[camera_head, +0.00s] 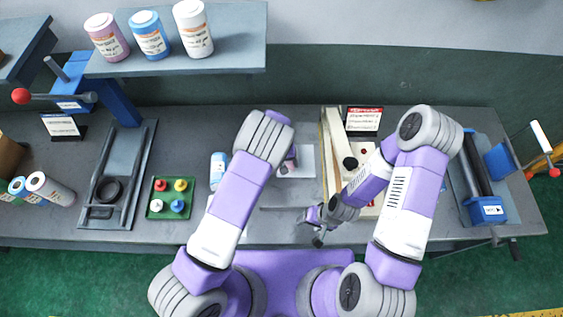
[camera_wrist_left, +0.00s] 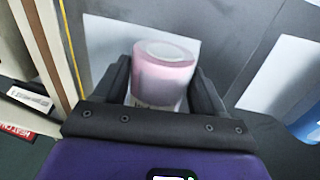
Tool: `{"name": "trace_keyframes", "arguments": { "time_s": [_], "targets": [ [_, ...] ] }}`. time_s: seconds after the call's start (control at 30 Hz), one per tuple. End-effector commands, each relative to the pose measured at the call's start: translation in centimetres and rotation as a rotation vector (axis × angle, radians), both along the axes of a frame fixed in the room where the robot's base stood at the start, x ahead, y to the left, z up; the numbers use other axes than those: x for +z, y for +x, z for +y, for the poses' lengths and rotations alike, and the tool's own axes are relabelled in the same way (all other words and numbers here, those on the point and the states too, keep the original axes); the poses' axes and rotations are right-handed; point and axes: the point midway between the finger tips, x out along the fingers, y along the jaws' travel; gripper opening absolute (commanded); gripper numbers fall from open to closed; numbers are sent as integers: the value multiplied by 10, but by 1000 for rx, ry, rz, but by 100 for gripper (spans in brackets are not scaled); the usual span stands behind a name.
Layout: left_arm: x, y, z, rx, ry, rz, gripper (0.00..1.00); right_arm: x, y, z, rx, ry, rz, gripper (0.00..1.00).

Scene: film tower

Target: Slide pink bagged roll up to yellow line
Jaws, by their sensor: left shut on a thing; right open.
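The pink roll (camera_wrist_left: 163,78) stands between the two black fingers of my left gripper (camera_wrist_left: 163,90) in the left wrist view. It has a pale, whitish top rim and a label low on its side. My left gripper (camera_head: 290,163) is shut on it over a white sheet (camera_head: 306,160) on the bench; the arm mostly hides the roll in the head view. I cannot tell whether the roll touches the sheet. My right gripper (camera_head: 316,225) is open and empty, low near the bench's front.
A cream-edged device (camera_head: 326,150) with a black knob stands right of the sheet, behind my right arm. A blue-labelled bottle (camera_head: 218,168) and a green tray (camera_head: 171,198) of coloured caps are left. A blue roller machine (camera_head: 487,210) is far right. Bottles stand on the shelf (camera_head: 240,50).

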Motion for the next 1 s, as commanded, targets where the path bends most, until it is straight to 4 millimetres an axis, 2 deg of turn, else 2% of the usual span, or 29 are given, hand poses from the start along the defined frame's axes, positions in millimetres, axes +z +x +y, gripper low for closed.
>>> {"name": "trace_keyframes", "arguments": {
  "time_s": [1.0],
  "targets": [
    [-1,-1,-63,-2,-1,1,28,-8,0,0,0,0,0,63]
  ]
}}
